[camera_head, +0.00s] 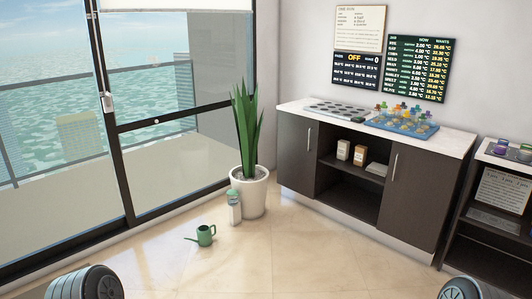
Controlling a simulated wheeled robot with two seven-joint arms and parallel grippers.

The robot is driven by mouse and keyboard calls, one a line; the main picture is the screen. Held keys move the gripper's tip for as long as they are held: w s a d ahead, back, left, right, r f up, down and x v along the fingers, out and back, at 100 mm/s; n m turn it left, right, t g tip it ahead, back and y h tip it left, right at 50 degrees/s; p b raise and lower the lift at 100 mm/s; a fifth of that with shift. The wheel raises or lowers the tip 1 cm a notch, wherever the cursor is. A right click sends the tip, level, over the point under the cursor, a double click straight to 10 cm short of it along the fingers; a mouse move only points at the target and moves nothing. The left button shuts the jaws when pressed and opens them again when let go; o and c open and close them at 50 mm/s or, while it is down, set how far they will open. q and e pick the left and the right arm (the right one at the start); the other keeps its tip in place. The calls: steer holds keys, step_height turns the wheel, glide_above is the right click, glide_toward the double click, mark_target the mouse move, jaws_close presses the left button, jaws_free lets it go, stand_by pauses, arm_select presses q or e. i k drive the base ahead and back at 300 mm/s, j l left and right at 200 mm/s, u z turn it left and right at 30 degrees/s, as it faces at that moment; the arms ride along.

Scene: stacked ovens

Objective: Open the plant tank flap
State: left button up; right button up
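A tall green plant (247,130) stands in a white round pot (250,193) on the tiled floor, between the glass door and the cabinet. A small whitish container with a green top (234,208) stands upright at the pot's front left; it may be the plant tank. It is too small to tell a flap or its state. A green watering can (204,235) sits on the floor in front, spout to the left. Neither of my grippers is in view. Only rounded grey parts of my own body show at the bottom left and bottom right.
A dark cabinet with a white top (460,143) stands right of the plant, bearing a blue tray (398,128) of coloured items. A dark shelf unit (485,259) is at the far right. The middle floor (300,265) is clear.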

mark_target(231, 192)
steer(key=i, duration=4.75)
steer(key=z, duration=0.25)
